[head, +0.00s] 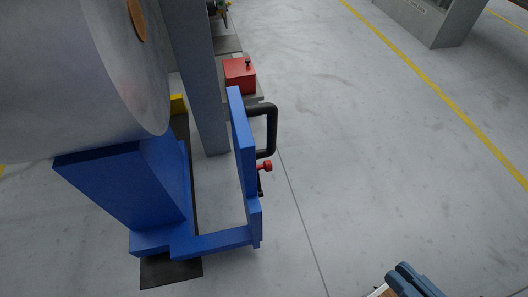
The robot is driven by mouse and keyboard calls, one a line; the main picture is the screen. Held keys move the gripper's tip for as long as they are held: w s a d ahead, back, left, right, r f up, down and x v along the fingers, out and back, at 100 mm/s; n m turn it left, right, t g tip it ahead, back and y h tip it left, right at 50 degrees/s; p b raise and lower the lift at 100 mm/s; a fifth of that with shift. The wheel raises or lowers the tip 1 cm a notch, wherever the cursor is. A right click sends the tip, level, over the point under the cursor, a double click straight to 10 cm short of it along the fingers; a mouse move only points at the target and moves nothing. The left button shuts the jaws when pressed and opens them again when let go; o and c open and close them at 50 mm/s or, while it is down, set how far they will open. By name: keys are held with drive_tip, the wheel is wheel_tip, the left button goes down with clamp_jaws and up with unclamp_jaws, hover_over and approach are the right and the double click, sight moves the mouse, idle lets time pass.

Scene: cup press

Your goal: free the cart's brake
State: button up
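The blue cart (122,187) stands at the left and carries a large grey cylinder (75,75). A black loop handle (272,130) sticks out from the right side of its blue upright (244,150). Below the handle, a red knob (265,166) on a short stem sticks out to the right, with a dark part under it. It looks like the brake control, but its setting cannot be told. I cannot make out my gripper's fingers, and nothing touches the knob or handle.
A grey post (196,80) stands behind the upright. A red box (240,75) with a black knob sits beyond it. Slate-blue rounded parts (413,281) show at the bottom right edge. The floor right of the cart is open, crossed by a yellow line (430,85).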

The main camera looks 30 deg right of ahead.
wheel_tip(320, 180, up, 22)
drive_tip(key=p, duration=2.1)
drive_tip(key=shift+r, duration=0.25)
clamp_jaws()
drive_tip(key=shift+f, duration=0.1)
drive_tip(key=shift+a, duration=0.15)
